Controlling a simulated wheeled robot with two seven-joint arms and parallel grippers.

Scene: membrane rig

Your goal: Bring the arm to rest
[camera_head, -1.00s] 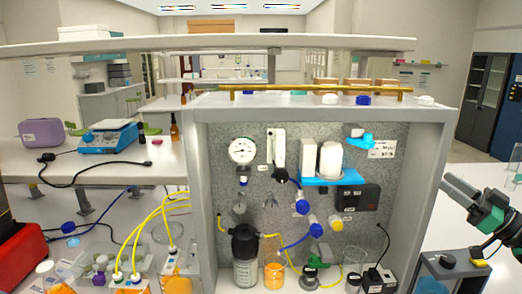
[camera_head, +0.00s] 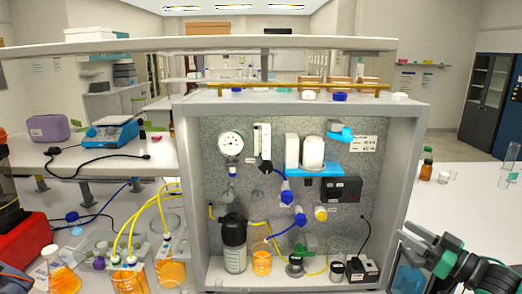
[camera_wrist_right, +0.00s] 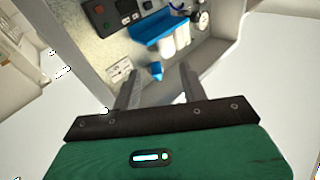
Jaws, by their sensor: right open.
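My right arm comes in from the lower right in the head view. Its gripper (camera_head: 411,246), with grey fingers and a green body, is beside the right edge of the membrane rig cabinet (camera_head: 412,150). In the right wrist view the two fingers of the gripper (camera_wrist_right: 157,76) stand apart with nothing between them. Beyond them the upside-down rig shows its blue shelf (camera_wrist_right: 160,42) and a dark control box (camera_wrist_right: 110,14). I cannot tell whether the fingers touch the cabinet. My left gripper does not show.
The cabinet holds a gauge (camera_head: 231,144), a dark-lidded bottle (camera_head: 234,245) and an orange beaker (camera_head: 262,260). Orange flasks (camera_head: 62,275) with yellow tubes stand left of it. Brown bottles (camera_head: 426,170) and glassware stand on the right bench, whose middle (camera_head: 455,215) is clear.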

